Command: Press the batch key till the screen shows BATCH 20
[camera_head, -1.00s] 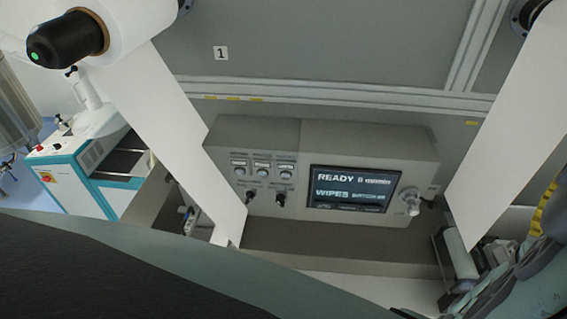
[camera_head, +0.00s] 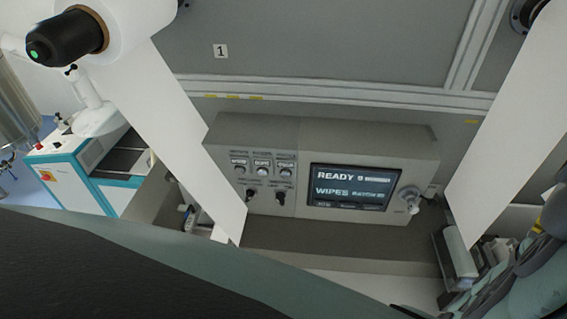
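The control panel (camera_head: 325,147) is a grey box on the machine. Its screen (camera_head: 351,188) reads READY on top and WIPES with a BATCH line below; the batch number is too small to read surely. To the left of the screen is a row of three round keys (camera_head: 262,170) with small labels that I cannot read, so I cannot tell which is the batch key. Two dark switches (camera_head: 280,197) sit under them. A knob (camera_head: 408,197) is right of the screen. My gripper is not in view; parts of my own arm cross the bottom and lower right.
White web strips hang left (camera_head: 185,120) and right (camera_head: 520,130) of the panel. The left strip runs close to the keys. A white roll with a black core (camera_head: 68,38) is at upper left. A white and teal machine (camera_head: 75,165) stands behind on the left.

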